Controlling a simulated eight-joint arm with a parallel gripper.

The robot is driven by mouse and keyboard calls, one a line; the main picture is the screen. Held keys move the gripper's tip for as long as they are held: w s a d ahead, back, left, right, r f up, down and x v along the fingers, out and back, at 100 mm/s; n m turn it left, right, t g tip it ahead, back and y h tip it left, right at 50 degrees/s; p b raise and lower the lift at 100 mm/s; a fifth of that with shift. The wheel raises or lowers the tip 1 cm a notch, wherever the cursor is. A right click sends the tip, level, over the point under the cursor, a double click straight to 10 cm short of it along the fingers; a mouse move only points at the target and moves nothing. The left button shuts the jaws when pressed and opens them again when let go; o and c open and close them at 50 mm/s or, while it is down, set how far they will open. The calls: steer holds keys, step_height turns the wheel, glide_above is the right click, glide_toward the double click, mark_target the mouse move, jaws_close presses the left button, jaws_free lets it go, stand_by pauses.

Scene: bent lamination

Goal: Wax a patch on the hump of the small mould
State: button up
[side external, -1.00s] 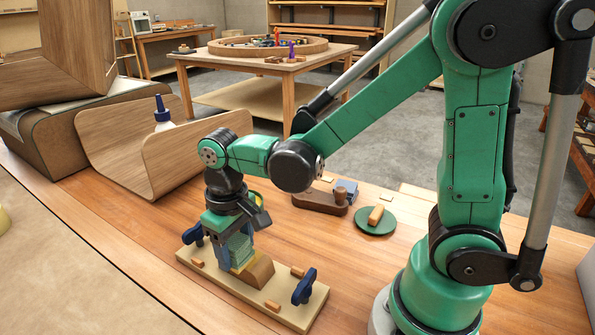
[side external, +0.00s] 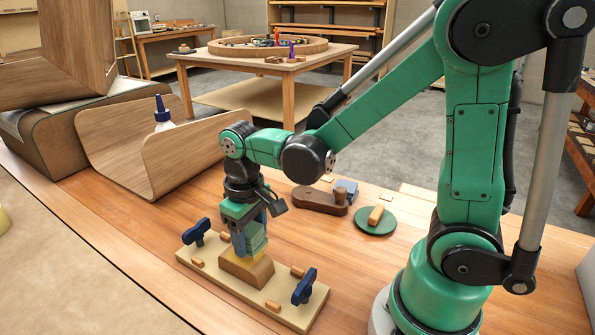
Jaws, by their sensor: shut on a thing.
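The small mould, a brown wooden hump (side external: 247,272), sits in the middle of a pale baseboard (side external: 205,268) on the bench. My gripper (side external: 252,246) points down over the hump, with its fingers shut on a pale yellow block (side external: 257,259), probably the wax. The block's lower end is at the top of the hump and seems to touch it, though I cannot be sure of contact. The fingers hide most of the block and part of the hump's top. No waxed patch can be made out.
Blue clamp knobs (side external: 196,232) (side external: 304,287) stand at both ends of the baseboard, with small wooden blocks (side external: 272,306) around the hump.

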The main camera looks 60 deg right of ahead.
steer(key=shift+a, duration=2.4)
steer(key=shift+d, duration=2.8)
steer(key=shift+d+r, duration=0.15)
steer(key=shift+d, duration=0.05)
steer(key=shift+r, duration=3.95)
